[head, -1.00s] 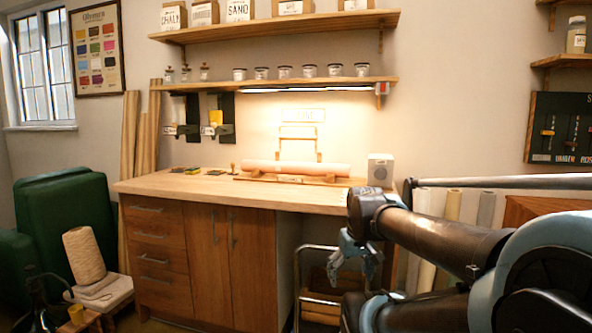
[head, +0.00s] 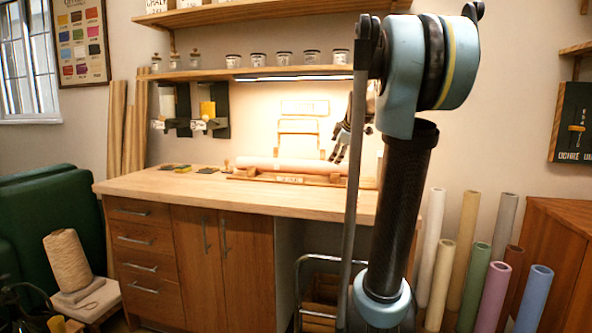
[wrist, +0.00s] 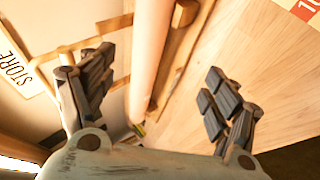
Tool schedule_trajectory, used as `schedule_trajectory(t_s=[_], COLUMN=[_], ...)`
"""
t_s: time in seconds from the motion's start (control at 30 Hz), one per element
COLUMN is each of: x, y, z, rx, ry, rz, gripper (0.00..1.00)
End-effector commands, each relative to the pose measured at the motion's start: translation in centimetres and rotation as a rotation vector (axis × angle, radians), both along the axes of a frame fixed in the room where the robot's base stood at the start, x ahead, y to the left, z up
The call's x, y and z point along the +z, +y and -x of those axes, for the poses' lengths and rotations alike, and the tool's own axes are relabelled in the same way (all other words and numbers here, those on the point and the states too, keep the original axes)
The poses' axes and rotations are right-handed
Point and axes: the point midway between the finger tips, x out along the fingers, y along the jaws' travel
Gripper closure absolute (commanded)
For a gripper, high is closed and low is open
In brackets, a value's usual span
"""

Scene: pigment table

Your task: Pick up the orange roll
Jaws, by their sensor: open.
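A long peach-orange roll (head: 285,163) lies level in a wooden cradle (head: 262,180) at the back of the workbench. In the wrist view the roll (wrist: 150,45) runs lengthwise between my two spread fingers, with gaps on both sides. My gripper (head: 340,145) is open and empty, above the right part of the roll, partly behind my own arm. Its fingers also show in the wrist view (wrist: 157,98). My arm hides the roll's right end in the head view.
The bench top (head: 150,187) is bare at the front left. A lit shelf (head: 250,74) with several jars hangs above. Upright rolls, including a green roll (head: 474,275) and a blue roll (head: 533,300), stand right of the bench.

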Motion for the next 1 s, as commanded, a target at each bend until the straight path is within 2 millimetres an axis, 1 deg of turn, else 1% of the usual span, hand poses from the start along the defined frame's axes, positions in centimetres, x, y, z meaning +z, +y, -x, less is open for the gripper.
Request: schedule_trajectory(t_s=[0.07,0.17,0.4,0.8,1.0], x=[0.4,0.2,-2.1,-5.9,-7.1], y=[-0.4,-0.7,-0.8,0.0,0.2], z=[-0.9,-1.7,-4.2,-8.4,-9.8], rx=[0.011,0.015,0.008,0.005,0.005], ry=[-0.016,-0.023,-0.022,-0.022,-0.022], rz=[0.017,0.026,0.026,0.024,0.026], gripper=[0.19,0.19,0.19,0.19,0.19])
